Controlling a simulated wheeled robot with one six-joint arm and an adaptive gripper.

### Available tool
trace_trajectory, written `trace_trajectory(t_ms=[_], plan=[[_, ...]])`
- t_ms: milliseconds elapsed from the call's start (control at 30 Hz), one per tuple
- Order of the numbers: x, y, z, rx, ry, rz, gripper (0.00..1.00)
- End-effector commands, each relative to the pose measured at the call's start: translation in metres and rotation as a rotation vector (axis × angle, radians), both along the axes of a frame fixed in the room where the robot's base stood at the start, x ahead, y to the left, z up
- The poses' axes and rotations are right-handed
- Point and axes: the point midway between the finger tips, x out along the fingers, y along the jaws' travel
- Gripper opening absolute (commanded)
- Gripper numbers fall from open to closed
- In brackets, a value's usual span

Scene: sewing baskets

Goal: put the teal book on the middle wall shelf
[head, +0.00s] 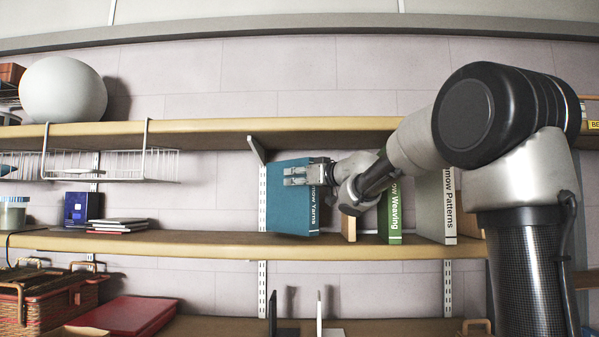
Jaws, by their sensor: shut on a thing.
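The teal book (283,212) is upright and slightly tilted, with white lettering on its spine, partly covered by my gripper. My gripper (307,173) is shut on the upper part of the book. The book's lower edge is at or just above the middle wall shelf (190,245); I cannot tell whether it touches the board.
Right of the teal book are a brown block (348,226), a green-and-white book (391,228) and a white book (449,195), partly behind my arm. A blue box (76,209) and stacked notebooks (118,225) stand left. The shelf between notebooks and teal book is clear.

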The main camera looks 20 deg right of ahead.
Motion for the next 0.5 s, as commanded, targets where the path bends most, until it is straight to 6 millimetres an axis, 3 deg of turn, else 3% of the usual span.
trace_trajectory(t_ms=[500], plan=[[-0.0009,0.0002,-0.0111,0.001,-0.004,0.001,0.0]])
